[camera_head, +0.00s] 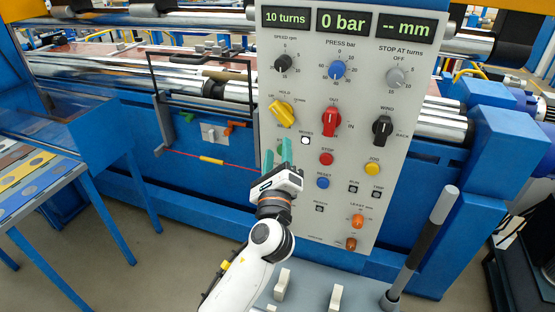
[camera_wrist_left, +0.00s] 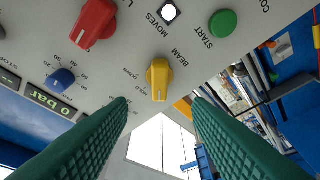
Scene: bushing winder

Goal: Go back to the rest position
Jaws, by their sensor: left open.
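My left gripper (camera_head: 277,158) is in front of the lower left of the grey control panel (camera_head: 345,210). Its green fingers (camera_wrist_left: 160,108) are open, with nothing between them. In the left wrist view the yellow knob (camera_wrist_left: 160,79) shows beyond the fingertips, apart from them; in the head view the knob (camera_head: 282,113) is just above the gripper. The white button (camera_wrist_left: 168,12) and green start button (camera_wrist_left: 222,23) show in the wrist view. In the head view the gripper partly hides the panel around the green button. My right gripper is not in view.
A black-and-grey lever (camera_head: 424,245) stands right of my left arm. Two pale switches (camera_head: 283,284) are on the ledge below the panel. A blue-framed table (camera_head: 35,190) stands at the left. Steel rollers (camera_head: 150,75) run behind the panel. Floor is clear between table and machine.

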